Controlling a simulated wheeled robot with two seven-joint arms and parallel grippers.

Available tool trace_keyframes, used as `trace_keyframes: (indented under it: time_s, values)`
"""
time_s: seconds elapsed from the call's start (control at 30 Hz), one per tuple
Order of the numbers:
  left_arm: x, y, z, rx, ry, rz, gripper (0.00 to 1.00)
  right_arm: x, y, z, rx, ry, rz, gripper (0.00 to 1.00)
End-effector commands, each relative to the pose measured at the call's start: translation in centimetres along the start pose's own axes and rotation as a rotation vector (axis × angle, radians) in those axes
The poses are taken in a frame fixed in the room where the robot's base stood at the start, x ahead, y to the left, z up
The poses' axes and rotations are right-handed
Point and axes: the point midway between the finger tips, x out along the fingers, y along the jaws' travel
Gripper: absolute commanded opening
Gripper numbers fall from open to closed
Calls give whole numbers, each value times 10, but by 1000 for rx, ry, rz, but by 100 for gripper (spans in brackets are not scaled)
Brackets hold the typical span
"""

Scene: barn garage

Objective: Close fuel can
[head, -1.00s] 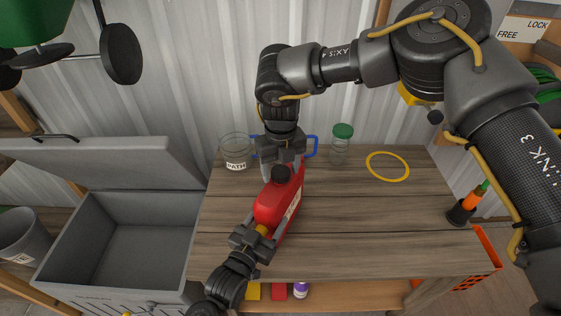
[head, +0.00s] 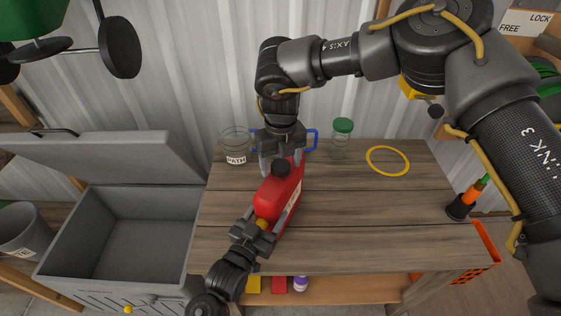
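The red fuel can (head: 280,197) is on the wooden workbench (head: 350,215), its long side slanting away from me. A black cap (head: 281,168) is at its far top end; I cannot tell whether it is seated or loose. My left gripper (head: 268,217) comes from the near side, with a finger along each side of the can, gripping its body. My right gripper (head: 282,161) points down at the far end of the can. Its fingers stand apart on either side of the cap, with what looks like a gap; contact is hard to see.
A clear jar (head: 235,146) and a green-lidded jar (head: 341,140) stand at the back. A yellow ring (head: 387,161) lies at the right. A blue-handled item is partly hidden behind my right gripper. An open grey chest (head: 130,240) is at the left.

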Motion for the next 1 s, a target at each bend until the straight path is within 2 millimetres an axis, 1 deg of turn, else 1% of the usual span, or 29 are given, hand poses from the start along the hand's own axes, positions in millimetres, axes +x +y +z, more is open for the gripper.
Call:
trace_keyframes:
  time_s: [0.23, 0.37, 0.47, 0.7, 0.8, 0.9, 1.0]
  values:
    - [0, 0, 0, 0, 0, 0, 2, 0, 0, 0, 0, 0, 0, 70]
    - [0, 0, 0, 0, 0, 0, 2, -8, 0, 0, 0, -1, 0, 70]
    - [0, 0, 0, 0, 0, 0, 2, -23, 0, 1, 0, -4, 0, 70]
    - [0, 0, 0, 0, 0, 0, 2, -72, 0, 1, 1, -4, 0, 70]
    - [0, 0, 0, 0, 0, 0, 2, -90, 0, 1, 0, -3, 0, 70]
    - [0, 0, 0, 0, 0, 0, 2, -104, 0, 1, 1, -2, -1, 70]
    - [0, 0, 0, 0, 0, 0, 2, -114, 0, 1, -1, -2, 0, 70]
